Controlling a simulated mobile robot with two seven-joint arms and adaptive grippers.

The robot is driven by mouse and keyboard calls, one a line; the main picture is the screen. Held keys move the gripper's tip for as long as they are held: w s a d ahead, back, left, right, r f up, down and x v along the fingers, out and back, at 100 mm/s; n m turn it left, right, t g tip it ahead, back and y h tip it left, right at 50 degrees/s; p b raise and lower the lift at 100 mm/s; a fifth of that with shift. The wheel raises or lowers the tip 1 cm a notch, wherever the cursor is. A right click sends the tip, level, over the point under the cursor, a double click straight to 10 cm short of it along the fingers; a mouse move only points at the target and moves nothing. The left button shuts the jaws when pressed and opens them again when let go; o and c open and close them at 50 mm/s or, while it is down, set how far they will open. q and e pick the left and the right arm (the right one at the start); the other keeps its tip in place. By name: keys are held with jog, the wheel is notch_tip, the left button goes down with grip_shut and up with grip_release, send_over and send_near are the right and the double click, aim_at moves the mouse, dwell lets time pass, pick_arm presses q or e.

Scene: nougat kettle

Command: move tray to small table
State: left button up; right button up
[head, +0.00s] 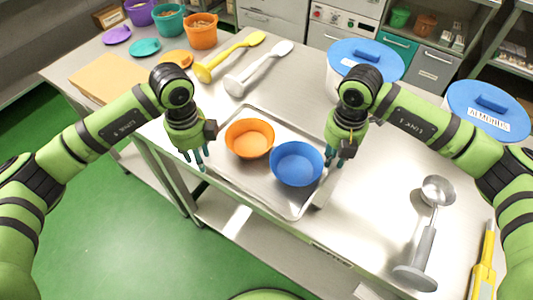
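A shallow metal tray (279,201) lies on the steel table, near its front edge. It holds an orange bowl (250,138) and a blue bowl (297,163) side by side. My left gripper (196,161) hangs pointing down just beside the tray's left edge, its fingers apart and nothing visible between them. My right gripper (337,160) points down by the tray's right edge, close to the blue bowl, its fingers also apart. Whether either gripper touches the tray rim is hard to tell. I cannot make out a separate small table.
Blue-lidded containers (365,60) stand behind and right. Green floor (130,230) is clear at left.

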pick_arm(q)
jog(key=shift+c, duration=1.2)
pick_arm(e)
jog(key=shift+c, duration=1.2)
pick_arm(q)
grip_shut()
pick_arm(e)
grip_shut()
pick_arm(q)
jog(key=shift+r, duration=0.15)
pick_arm(e)
jog(key=shift+r, duration=0.15)
